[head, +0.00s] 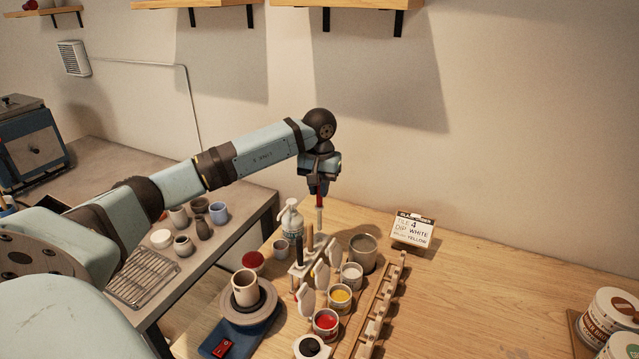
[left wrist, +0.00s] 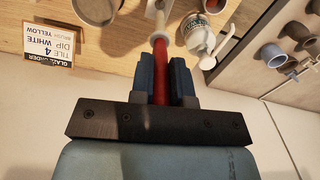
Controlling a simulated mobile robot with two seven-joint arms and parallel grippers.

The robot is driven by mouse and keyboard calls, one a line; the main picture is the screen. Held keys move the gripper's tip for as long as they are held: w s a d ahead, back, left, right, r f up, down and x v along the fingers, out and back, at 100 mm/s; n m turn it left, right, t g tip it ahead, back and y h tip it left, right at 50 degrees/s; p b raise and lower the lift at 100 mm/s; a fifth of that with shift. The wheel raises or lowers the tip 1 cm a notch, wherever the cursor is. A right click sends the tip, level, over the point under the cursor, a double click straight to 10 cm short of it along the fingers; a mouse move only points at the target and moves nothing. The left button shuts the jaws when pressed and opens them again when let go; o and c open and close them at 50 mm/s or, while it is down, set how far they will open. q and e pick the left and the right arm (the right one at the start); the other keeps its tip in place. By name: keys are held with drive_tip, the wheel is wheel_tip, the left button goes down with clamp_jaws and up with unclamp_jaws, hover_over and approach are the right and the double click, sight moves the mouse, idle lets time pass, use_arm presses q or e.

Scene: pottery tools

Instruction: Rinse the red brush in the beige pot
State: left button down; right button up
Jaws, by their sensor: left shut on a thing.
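My left gripper (head: 319,191) is shut on the red brush (head: 319,200), which hangs upright with its pale lower part pointing down. The red handle also shows between the fingers in the left wrist view (left wrist: 160,72). The brush is above the rear of the wooden table, between a pump bottle and the beige pot. The beige pot (head: 362,262) stands open on the table, below and to the right of the brush, with greyish contents. In the left wrist view it is at the top left (left wrist: 97,10). The brush is apart from it. My right gripper is out of view.
A white pump bottle (head: 291,222) stands left of the brush. A brush rack (head: 298,270) and glaze cups, yellow (head: 340,297) and red (head: 326,321), are in front. A sign (head: 412,230) stands behind right. A cup (head: 245,290) sits on a wheel. Table right is mostly clear.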

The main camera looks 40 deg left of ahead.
sight(319, 206)
use_arm(q)
drive_tip(key=shift+f, duration=0.55)
drive_tip(key=shift+f, duration=0.1)
drive_tip(key=shift+f+b, duration=1.05)
drive_tip(key=shift+f, duration=0.1)
drive_tip(key=shift+f+b, duration=0.5)
drive_tip(key=shift+f, duration=0.25)
